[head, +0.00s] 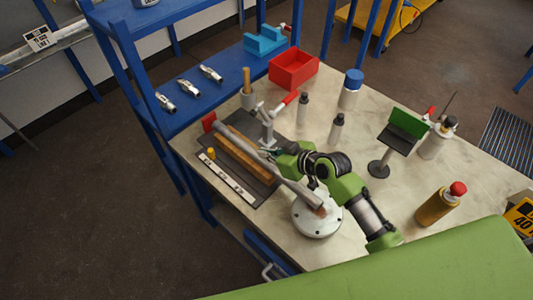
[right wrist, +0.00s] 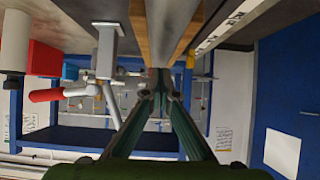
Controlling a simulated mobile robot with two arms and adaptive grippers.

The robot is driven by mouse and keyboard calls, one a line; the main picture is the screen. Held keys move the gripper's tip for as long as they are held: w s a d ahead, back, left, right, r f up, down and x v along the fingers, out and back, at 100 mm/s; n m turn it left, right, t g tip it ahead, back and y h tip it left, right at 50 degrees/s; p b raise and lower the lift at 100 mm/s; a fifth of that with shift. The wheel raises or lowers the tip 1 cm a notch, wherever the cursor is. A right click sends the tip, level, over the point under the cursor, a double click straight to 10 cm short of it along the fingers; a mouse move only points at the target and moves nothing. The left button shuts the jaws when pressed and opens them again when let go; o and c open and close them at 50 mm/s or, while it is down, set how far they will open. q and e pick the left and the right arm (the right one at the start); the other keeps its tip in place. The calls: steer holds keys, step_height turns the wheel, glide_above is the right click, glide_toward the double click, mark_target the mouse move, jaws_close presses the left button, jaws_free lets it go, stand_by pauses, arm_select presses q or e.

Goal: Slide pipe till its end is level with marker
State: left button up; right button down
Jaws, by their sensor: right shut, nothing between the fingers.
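The grey pipe (head: 295,188) lies slanted along wooden rails (head: 240,155) on a dark plate (head: 262,188). Its near end is over a white flanged disc (head: 316,222). A white scale strip (head: 228,178) runs beside the rails, with a small yellow piece (head: 211,153) near its far end; I cannot tell if this is the marker. A red upright plate (head: 208,122) stands at the far end. My right gripper (head: 267,152) is shut and empty beside the pipe. In the right wrist view its fingertips (right wrist: 160,72) meet close to the pipe (right wrist: 168,30); contact is unclear.
A clamp with a red handle (head: 290,97) stands close behind my right gripper. Grey bottles (head: 336,130), a red bin (head: 293,68) and a green panel on a stand (head: 404,128) are further off. A blue shelf (head: 195,85) borders the table's far left.

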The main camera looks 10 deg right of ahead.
steer(key=shift+s+f, duration=0.15)
steer(key=shift+f, duration=0.3)
steer(key=shift+d+f, duration=0.1)
steer(key=shift+f, duration=0.2)
arm_select(q)
steer(key=shift+s+d, duration=0.15)
steer(key=shift+s, duration=0.35)
arm_select(e)
steer(key=shift+s+f, duration=0.1)
steer(key=shift+s, duration=0.05)
